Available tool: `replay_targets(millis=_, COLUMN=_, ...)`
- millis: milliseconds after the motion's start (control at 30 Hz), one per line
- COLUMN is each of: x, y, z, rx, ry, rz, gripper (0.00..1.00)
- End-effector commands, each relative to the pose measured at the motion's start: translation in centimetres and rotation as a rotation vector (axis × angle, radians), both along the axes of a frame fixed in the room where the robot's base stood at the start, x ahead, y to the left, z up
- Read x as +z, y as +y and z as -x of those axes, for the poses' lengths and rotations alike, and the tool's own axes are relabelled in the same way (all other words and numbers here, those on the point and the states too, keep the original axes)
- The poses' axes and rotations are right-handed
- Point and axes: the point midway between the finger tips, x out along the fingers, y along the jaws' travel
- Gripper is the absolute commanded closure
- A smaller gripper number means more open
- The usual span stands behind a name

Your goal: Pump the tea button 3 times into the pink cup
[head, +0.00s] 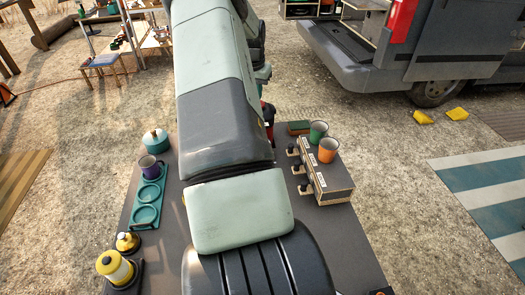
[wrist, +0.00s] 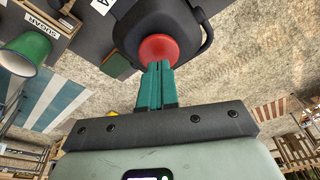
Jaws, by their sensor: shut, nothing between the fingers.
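My gripper (wrist: 157,86) is shut and empty in the wrist view, its teal fingers together. The fingertips overlap the lower edge of a round red button (wrist: 159,49) on a dark vessel (wrist: 150,18) with a side handle. Whether they touch it is not clear. No tea label shows, so I cannot tell whether this is the tea button. I see no pink cup in either view.
A green cup (head: 318,131) and an orange cup (head: 327,150) stand on a box (head: 327,178) with black knobs at right. A purple mug (head: 149,168) stands on a teal holder (head: 145,215) at left. A teal pot (head: 156,140) and a yellow canister (head: 115,267) are near.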

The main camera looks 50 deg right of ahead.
Motion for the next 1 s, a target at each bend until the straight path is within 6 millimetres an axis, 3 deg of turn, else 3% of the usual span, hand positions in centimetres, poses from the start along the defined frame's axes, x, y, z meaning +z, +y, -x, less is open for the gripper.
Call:
replay_targets(millis=533, x=-0.1, y=0.0, z=0.0, rx=0.000, ry=0.000, rz=0.000, gripper=1.00)
replay_targets(millis=1000, x=-1.7, y=0.0, z=0.0, rx=0.000, ry=-0.001, rz=0.000, gripper=1.00)
